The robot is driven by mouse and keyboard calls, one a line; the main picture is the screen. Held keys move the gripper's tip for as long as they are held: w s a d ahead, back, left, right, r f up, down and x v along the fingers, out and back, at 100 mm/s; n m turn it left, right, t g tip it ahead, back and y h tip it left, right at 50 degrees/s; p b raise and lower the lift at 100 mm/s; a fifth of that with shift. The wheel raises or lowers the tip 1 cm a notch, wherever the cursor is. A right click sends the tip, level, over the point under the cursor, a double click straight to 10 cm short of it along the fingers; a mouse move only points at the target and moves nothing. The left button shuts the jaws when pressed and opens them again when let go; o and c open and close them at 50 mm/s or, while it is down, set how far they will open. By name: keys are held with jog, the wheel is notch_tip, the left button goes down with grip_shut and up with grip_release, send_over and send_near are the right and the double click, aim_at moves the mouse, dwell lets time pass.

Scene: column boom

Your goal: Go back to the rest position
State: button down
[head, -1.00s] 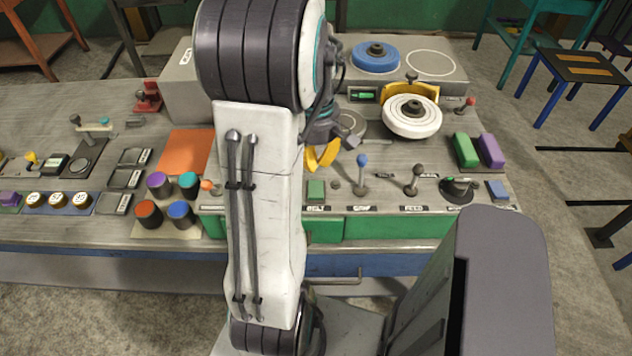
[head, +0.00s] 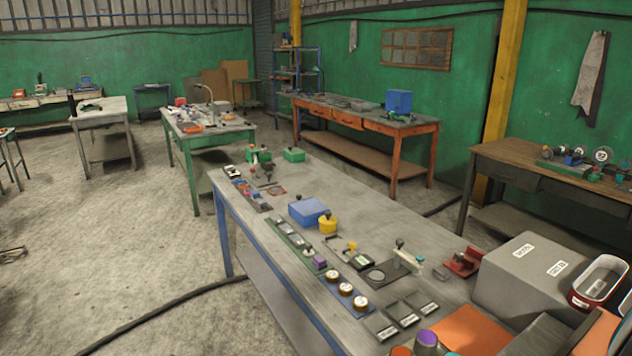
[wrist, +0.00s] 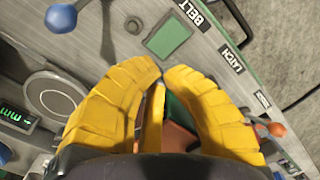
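My gripper (wrist: 162,72) shows in the wrist view with its yellow fingers curved inward. The fingertips meet or nearly meet, and I see nothing held between them. It hangs over a grey control panel, with a green pad (wrist: 168,36) just beyond the tips and a blue-knobbed lever (wrist: 61,17) at upper left. The labels BELT and LATCH are readable beside the pad. An orange-red knob (wrist: 276,129) is to the right of the fingers. How high the gripper is above the panel I cannot tell. The head view does not show my gripper.
In the head view a long workbench (head: 345,215) carries a blue box (head: 309,211), a grey box (head: 530,275), switches and knobs. An orange-framed table (head: 365,122) stands behind. Open floor (head: 130,230) lies at left, crossed by a dark cable (head: 165,316).

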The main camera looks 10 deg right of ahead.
jog(key=m, duration=0.4)
jog(key=shift+a+f+m, duration=0.2)
jog(key=shift+a+m, duration=0.1)
jog(key=shift+m, duration=0.6)
jog(key=a+m, duration=0.1)
jog(key=a+f+m, duration=0.1)
jog(key=m, duration=0.1)
jog(key=a+m+y, duration=0.1)
jog(key=a, duration=0.1)
jog(key=shift+s+f+m, duration=0.15)
jog(key=shift+s+m, duration=0.15)
jog(key=shift+s, duration=0.05)
jog(key=a, duration=0.2)
jog(key=w+a+r+m, duration=0.1)
jog(key=shift+w, duration=0.1)
jog(key=w+a+r+n+t, duration=0.2)
jog(key=w+a+r+n, duration=0.2)
jog(key=a, duration=0.8)
jog(key=w+a+r+n+t+h, duration=0.1)
jog(key=w+a+r+n+t, duration=0.1)
jog(key=w+a+r+n, duration=0.3)
jog(key=shift+w+a+n+t, duration=0.3)
jog(key=shift+w+a+n, duration=1.35)
jog(key=shift+a+n, duration=1.6)
jog(key=shift+a+m, duration=0.65)
